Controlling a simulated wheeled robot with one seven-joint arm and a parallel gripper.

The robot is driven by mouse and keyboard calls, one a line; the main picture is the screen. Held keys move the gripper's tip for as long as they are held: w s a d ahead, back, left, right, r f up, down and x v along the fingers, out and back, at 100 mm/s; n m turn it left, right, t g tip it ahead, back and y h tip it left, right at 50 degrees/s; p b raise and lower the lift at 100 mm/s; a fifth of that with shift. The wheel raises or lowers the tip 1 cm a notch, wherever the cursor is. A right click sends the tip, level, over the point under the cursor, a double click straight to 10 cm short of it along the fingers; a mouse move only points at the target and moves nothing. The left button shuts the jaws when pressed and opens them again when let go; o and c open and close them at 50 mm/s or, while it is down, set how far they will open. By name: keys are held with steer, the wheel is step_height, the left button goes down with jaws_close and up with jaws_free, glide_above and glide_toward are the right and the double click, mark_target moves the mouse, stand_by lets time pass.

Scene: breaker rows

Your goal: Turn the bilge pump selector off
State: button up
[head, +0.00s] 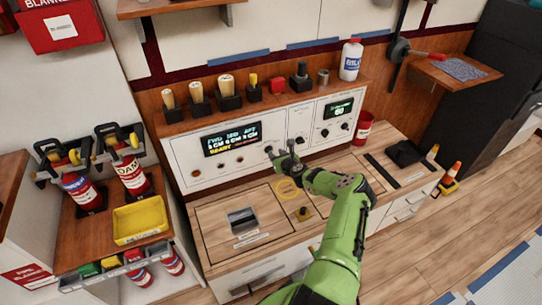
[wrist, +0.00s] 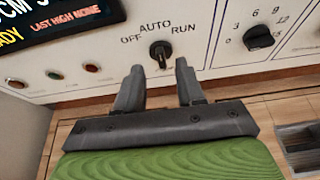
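The selector (wrist: 160,53) is a black knob on the white panel in the wrist view, with OFF at its left, AUTO above and RUN at its right. Its handle looks roughly upright, towards AUTO; the exact pointer is too small to read. I cannot read a bilge pump label. My gripper (wrist: 159,72) is open and empty, with its two dark fingers apart, one each side below the knob. They look short of it and not touching. In the head view my gripper (head: 279,149) is in front of the panel, and the selector cannot be made out there.
Another black rotary knob (wrist: 258,37) with numbers is to the right. A red indicator (wrist: 92,67) and others lie left, under a lit display (head: 231,138). A wooden counter (head: 215,210) lies below the panel; a red cup (head: 362,130) stands at its right.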

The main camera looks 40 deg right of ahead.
mark_target(271, 150)
steer(key=b+x, duration=0.2)
steer(key=x, duration=0.2)
steer(key=shift+w+d+f, duration=0.1)
steer(key=shift+w+f, duration=0.15)
steer(key=shift+f, duration=0.1)
steer(key=shift+w+d+b, duration=0.1)
steer(key=shift+w+b, duration=0.25)
steer(key=shift+w, duration=0.05)
steer(key=shift+r, duration=0.1)
jaws_close()
